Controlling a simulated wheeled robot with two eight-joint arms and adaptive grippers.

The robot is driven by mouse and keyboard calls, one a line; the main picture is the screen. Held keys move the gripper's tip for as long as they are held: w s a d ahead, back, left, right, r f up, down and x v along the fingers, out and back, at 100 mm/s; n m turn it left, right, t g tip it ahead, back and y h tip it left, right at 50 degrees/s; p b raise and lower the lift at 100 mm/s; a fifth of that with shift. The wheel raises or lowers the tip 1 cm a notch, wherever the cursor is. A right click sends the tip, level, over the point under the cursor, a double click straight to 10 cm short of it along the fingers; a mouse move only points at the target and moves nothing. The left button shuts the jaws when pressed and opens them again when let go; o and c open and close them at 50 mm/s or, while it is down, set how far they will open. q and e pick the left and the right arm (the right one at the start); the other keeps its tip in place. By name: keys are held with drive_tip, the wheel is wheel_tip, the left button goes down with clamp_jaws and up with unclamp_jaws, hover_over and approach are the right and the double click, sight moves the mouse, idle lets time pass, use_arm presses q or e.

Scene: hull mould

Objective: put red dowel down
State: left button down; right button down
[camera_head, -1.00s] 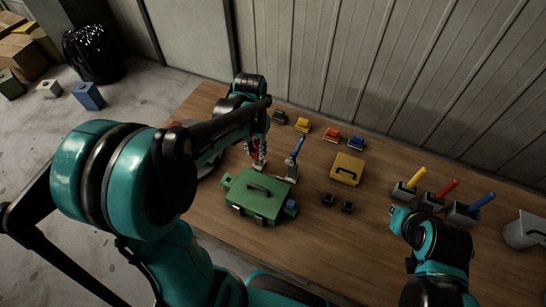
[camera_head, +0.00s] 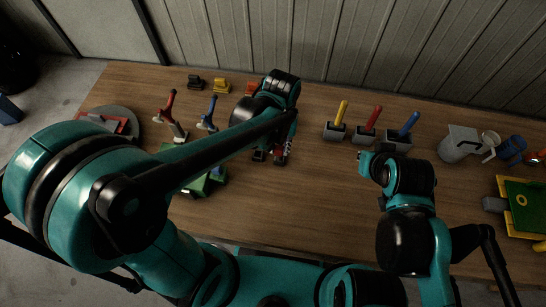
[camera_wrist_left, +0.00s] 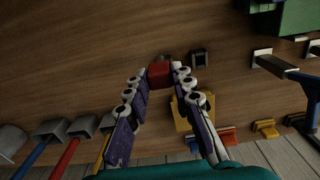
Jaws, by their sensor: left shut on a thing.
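My left gripper (camera_head: 285,147) is over the middle of the table, close to two small black parts (camera_head: 258,155). In the left wrist view its fingers (camera_wrist_left: 160,78) are closed on a red piece, which I take as the red dowel (camera_wrist_left: 160,73); only a short, squarish red face shows. One black part (camera_wrist_left: 198,58) lies just right of the fingertips there; the other is mostly hidden behind the red piece. Whether the red piece touches anything below cannot be told. Another red rod (camera_head: 373,118) stands tilted in a grey block.
Yellow (camera_head: 341,112) and blue (camera_head: 409,123) rods stand in grey blocks right of my left gripper. A green box (camera_head: 208,184) and blue-handled (camera_head: 211,110) and red-handled (camera_head: 167,104) upright tools are left. A yellow box (camera_wrist_left: 186,112) is near the fingers.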

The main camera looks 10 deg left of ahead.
use_arm(q)
drive_tip(key=w+a+f+b, duration=0.1)
drive_tip(key=w+a+f, duration=0.1)
drive_tip(key=f, duration=0.2)
drive_tip(key=w+a+f+b, duration=0.2)
drive_tip(key=a+f, duration=0.1)
drive_tip(key=w+a+f+b, duration=0.1)
drive_tip(key=a+f+b, duration=0.1)
drive_tip(key=a+f, duration=0.1)
drive_tip(key=shift+w+a+f, duration=0.1)
drive_tip(key=shift+w+f, duration=0.3)
drive_tip(key=shift+f, duration=0.45)
drive_tip(key=shift+r, duration=0.1)
drive_tip(key=shift+f+b, duration=0.2)
drive_tip(key=shift+b, duration=0.15)
drive_tip(key=c, duration=1.3)
unclamp_jaws()
